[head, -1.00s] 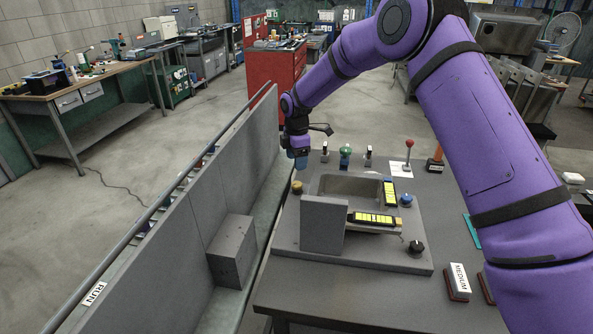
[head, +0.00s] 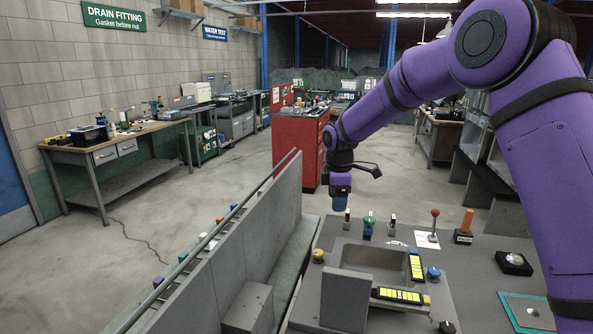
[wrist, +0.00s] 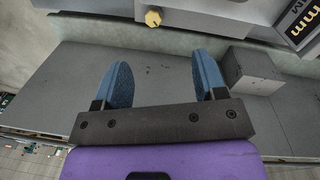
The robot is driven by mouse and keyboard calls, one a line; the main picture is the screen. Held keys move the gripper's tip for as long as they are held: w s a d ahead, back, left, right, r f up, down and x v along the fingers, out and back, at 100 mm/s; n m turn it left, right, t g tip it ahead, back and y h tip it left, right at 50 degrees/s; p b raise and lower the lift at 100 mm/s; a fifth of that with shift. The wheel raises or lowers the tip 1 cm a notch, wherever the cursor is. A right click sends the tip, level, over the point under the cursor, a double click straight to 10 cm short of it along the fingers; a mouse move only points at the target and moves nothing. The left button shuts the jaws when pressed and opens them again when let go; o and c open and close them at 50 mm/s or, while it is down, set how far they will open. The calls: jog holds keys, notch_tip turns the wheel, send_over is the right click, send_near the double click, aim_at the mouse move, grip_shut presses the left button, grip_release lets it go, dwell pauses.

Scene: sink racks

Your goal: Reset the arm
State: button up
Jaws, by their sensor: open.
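My gripper (head: 341,197) hangs from my purple arm above the back left of the sink unit, pointing down. In the wrist view its two blue fingers (wrist: 162,82) stand wide apart with nothing between them.
A grey sink basin (head: 346,296) with two yellow-marked gauges (head: 416,267) sits on the bench. A grey partition (head: 232,268) runs along the left. Open floor lies beyond.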

jog(key=s+d+r+m+t, duration=0.1)
jog(key=s+d+r+m, duration=0.4)
jog(key=s+r, duration=0.45)
jog(key=s+d+r+m+t, duration=0.1)
jog(key=s+d+r+m, duration=0.3)
jog(key=s+d+r, duration=0.45)
jog(key=s+d+m+t, duration=0.1)
jog(key=s+m, duration=0.3)
jog(key=s, duration=0.9)
jog(key=s+d+m+t, duration=0.1)
jog(key=s+d+m, duration=0.3)
jog(key=s, duration=0.9)
jog(key=shift+f+m, duration=0.3)
jog(key=shift+m, duration=0.3)
